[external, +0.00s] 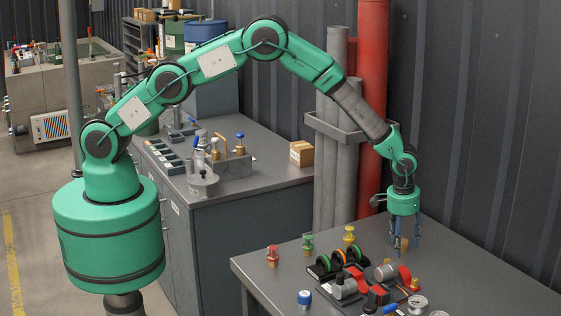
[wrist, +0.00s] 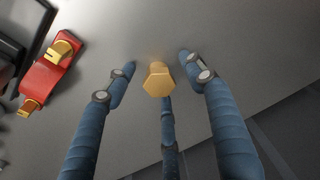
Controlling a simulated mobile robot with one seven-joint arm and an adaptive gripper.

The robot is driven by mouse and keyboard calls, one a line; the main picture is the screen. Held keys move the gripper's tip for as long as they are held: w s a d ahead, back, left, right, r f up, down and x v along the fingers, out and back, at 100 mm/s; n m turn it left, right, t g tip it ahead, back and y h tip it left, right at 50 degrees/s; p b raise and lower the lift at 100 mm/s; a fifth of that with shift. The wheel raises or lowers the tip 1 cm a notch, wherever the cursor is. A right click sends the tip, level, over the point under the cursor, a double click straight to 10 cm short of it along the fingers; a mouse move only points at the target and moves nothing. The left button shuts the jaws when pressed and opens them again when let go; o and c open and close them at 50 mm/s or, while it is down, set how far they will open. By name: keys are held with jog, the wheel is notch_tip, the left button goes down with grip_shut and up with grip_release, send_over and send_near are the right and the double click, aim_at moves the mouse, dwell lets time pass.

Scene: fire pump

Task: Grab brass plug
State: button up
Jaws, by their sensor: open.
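The brass plug (wrist: 158,80) stands on the grey table in the wrist view, its hexagonal head facing the camera. In the external view the plug (external: 404,243) shows as a small gold-brown piece beneath my gripper. My gripper (external: 403,247) points down over the table with its blue fingers spread. In the wrist view two fingers lie left and right of the plug and a third reaches up from below it. Gaps show between the plug and the left and right fingers. Whether the third finger touches the plug cannot be told.
A red part with brass ends (wrist: 52,67) lies left of the fingers. Red (external: 272,256), green (external: 308,243) and yellow (external: 349,235) topped fittings stand on the table's left. Black-and-green wheeled parts (external: 325,263) are nearby. A red pipe (external: 372,110) and wall stand behind.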

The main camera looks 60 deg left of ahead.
aim_at(403, 240)
jog(key=c, duration=1.3)
jog(key=shift+r, duration=0.15)
notch_tip(403, 240, up, 10)
jog(key=shift+f, duration=0.15)
